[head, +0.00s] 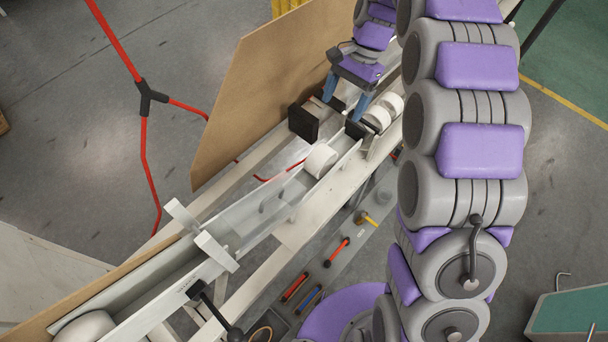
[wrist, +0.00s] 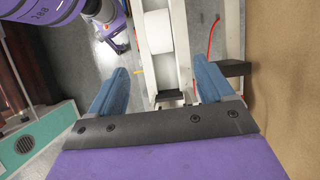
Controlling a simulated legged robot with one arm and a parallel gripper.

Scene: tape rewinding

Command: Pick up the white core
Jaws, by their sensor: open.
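A white core (head: 320,160) lies on its side in the pale channel (head: 262,205), below and left of my gripper (head: 346,110) in the head view. More white rolls (head: 377,117) sit just right of the gripper's fingers. Another white roll (head: 88,328) lies at the channel's lower left end. My gripper has blue fingers, spread apart with nothing between them, over the upper part of the channel. In the wrist view, a white roll (wrist: 157,32) shows beyond the open fingers (wrist: 161,64); I cannot tell which one it is.
Black blocks (head: 303,122) stand beside the channel near my gripper. A brown board (head: 262,85) rises along its left side. Red tubing (head: 143,150) hangs at the left. Several tools (head: 337,252) lie on a grey surface right of the channel.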

